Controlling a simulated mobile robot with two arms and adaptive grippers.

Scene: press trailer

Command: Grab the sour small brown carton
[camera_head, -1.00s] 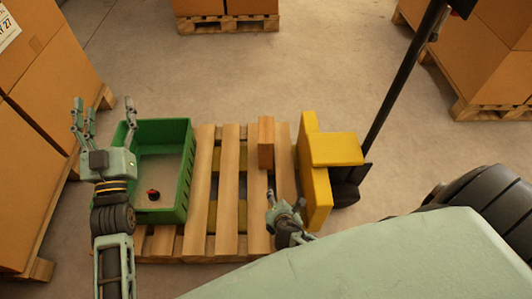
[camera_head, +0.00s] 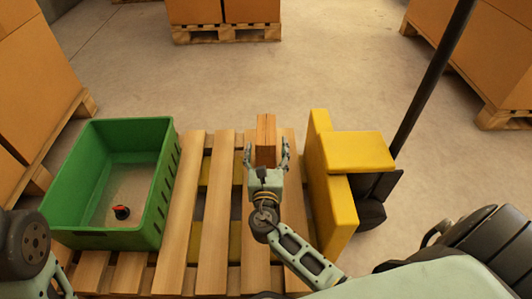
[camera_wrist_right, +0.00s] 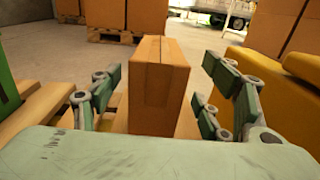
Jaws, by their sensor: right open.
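The small brown carton (camera_head: 265,139) stands upright on the wooden pallet (camera_head: 214,220). In the right wrist view the carton (camera_wrist_right: 158,84) stands straight ahead, between the spread fingers. My right gripper (camera_head: 267,155) is open, with its fingers to the left and right of the carton's near end; I cannot tell whether they touch it. In the right wrist view there is a visible gap beside the right gripper (camera_wrist_right: 165,100) fingers.
A green crate (camera_head: 62,197) with a small dark and red object (camera_head: 121,212) in it stands left on the pallet. A yellow pallet-jack part (camera_head: 344,151) stands close on the right.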

